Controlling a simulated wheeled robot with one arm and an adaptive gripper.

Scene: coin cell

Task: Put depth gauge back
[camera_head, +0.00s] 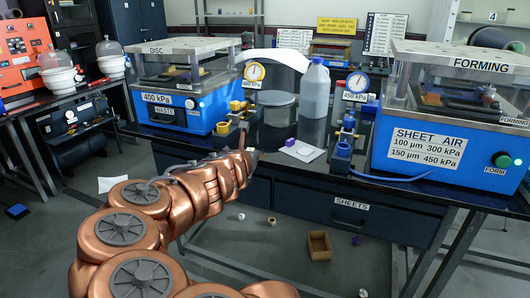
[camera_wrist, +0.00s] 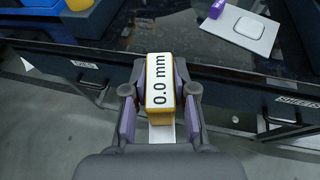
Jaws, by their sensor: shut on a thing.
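The depth gauge (camera_wrist: 160,85) is a yellow block with a white label reading "0.0 mm" in the wrist view. My gripper (camera_wrist: 160,98) is shut on it, with a purple-padded finger on each side. A pale strip shows below the block. The gauge is held in front of and near the dark bench edge, close to the drawers. In the head view my gripper (camera_head: 247,160) is at the bench's front edge, left of centre; the gauge cannot be made out there, hidden by the copper arm.
The blue DISC press (camera_head: 195,112) stands left and the FORMING press (camera_head: 450,140) right. A clear bottle (camera_head: 314,95) stands behind. Small items and a box (camera_head: 319,246) lie on the floor.

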